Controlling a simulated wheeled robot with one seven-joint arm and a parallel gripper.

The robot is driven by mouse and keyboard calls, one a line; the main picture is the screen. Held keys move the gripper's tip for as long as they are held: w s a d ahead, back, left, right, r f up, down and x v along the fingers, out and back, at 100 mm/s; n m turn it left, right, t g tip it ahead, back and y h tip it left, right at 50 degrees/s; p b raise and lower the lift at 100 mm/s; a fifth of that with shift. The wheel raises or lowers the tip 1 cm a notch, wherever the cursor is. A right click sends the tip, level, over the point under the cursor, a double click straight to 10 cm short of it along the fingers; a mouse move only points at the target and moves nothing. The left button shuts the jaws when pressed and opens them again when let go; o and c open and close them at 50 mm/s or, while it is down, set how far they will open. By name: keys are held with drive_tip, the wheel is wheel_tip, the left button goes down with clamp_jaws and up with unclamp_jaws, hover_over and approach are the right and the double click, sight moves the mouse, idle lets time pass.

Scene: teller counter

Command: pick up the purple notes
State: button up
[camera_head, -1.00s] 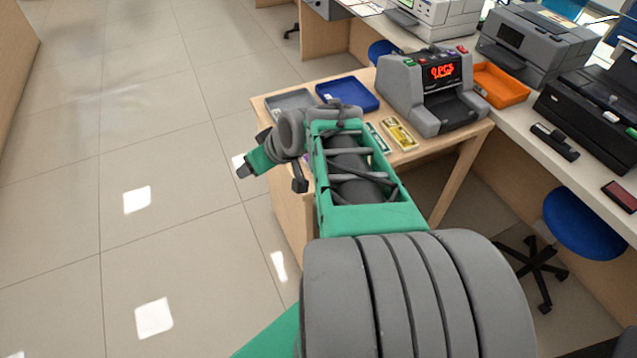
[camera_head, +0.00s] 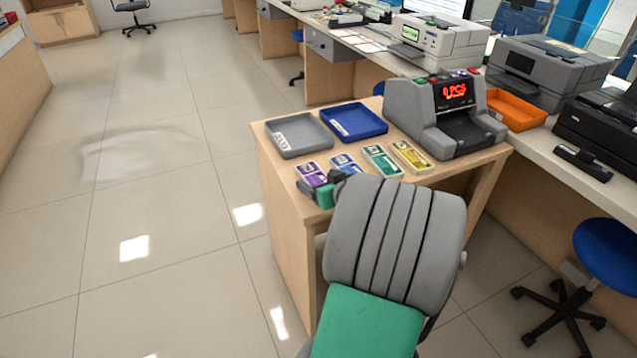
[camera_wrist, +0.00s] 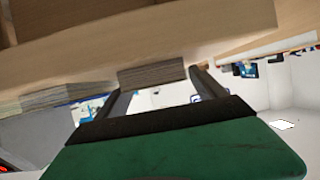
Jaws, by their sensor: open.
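The purple notes (camera_head: 311,172) lie flat at the front left of the wooden table, leftmost in a row of note stacks. My gripper (camera_head: 319,181) is low at the table's near edge, right by the near end of the purple notes and partly covering them. In the wrist view, which looks upside down, my gripper (camera_wrist: 158,81) has its two dark fingers spread apart. The edge of a note stack (camera_wrist: 152,75), seemingly the purple notes, shows between the fingers. I cannot tell whether the fingers touch it.
Blue notes (camera_head: 345,164), green notes (camera_head: 382,160) and yellow notes (camera_head: 411,156) lie to the right. Behind are a grey tray (camera_head: 299,134), a blue tray (camera_head: 353,121) and a note counter (camera_head: 445,114) reading 0 PCS. An orange tray (camera_head: 517,108) stands further right. Floor is clear at left.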

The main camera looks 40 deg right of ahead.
drive_tip(key=c, duration=1.5)
